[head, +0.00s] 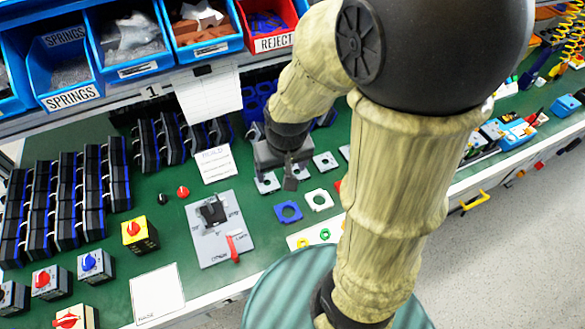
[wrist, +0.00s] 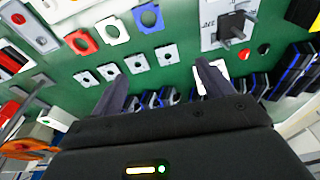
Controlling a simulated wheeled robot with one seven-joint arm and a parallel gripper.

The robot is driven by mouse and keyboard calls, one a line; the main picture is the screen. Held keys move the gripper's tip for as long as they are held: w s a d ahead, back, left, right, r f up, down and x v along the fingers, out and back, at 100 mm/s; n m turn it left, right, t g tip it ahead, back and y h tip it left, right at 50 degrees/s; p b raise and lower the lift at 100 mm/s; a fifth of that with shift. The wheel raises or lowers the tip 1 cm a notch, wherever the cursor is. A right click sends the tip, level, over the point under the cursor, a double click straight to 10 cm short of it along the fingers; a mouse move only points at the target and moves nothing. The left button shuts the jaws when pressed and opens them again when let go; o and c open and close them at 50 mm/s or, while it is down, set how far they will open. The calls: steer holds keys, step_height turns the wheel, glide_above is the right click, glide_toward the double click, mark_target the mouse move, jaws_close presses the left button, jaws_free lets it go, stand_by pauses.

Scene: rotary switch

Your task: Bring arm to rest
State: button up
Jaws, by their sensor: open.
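My gripper (head: 291,182) hangs over the green bench, behind and to the right of the grey switch plate. In the wrist view my gripper (wrist: 165,85) has its two dark fingers spread apart with nothing between them. The rotary switch plate (head: 205,243) lies on the bench with a black knob (head: 213,211) and a red lever (head: 233,247). The plate also shows at the top right of the wrist view (wrist: 212,30). My gripper is apart from the knob and the plate. My arm covers part of the bench on the right.
Square plates, one blue (head: 288,211), lie near my gripper. Rows of black modules (head: 65,200) stand at left. A yellow switch box (head: 139,234) stands beside the plate. Blue bins (head: 65,66) and a red bin (head: 268,25) line the shelf above. Bare green bench shows between these things.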

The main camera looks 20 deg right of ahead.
steer(key=shift+s+d+r, duration=0.25)
steer(key=shift+s+d, duration=0.65)
steer(key=shift+d, duration=0.05)
step_height(320, 180, up, 3)
steer(key=p, duration=0.3)
steer(key=shift+r, duration=0.2)
steer(key=c, duration=0.9)
steer(key=shift+w, duration=0.2)
steer(key=shift+c, duration=0.2)
